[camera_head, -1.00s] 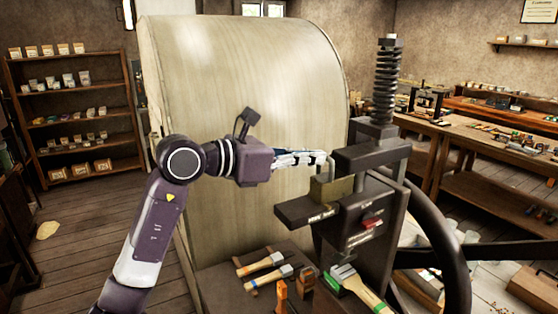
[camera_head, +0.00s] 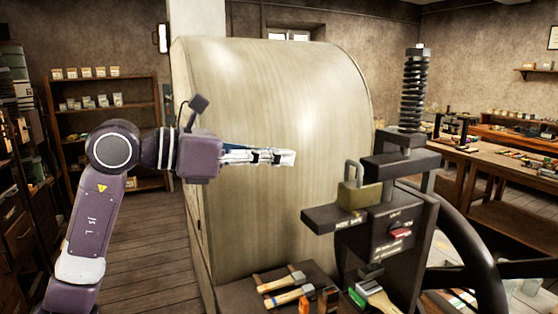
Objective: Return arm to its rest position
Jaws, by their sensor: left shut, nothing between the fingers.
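My left arm comes in from the left. Its gripper (camera_head: 286,158) is shut and empty, pointing right in front of the large pale curved cabinet (camera_head: 275,100). The gripper is apart from the press (camera_head: 400,165), which stands to its right with a tall dark screw. A brass padlock-shaped block (camera_head: 359,194) with a grey shackle sits on the press's dark ledge (camera_head: 330,219), to the right of and below the fingertips. My right gripper is not in view.
Brushes with wooden handles (camera_head: 290,296) lie on a dark bench at the bottom. A large dark handwheel (camera_head: 478,262) is at the lower right. Shelves (camera_head: 105,85) stand at the back left, and workbenches (camera_head: 505,180) at the right. Open wooden floor (camera_head: 150,245) lies behind my arm.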

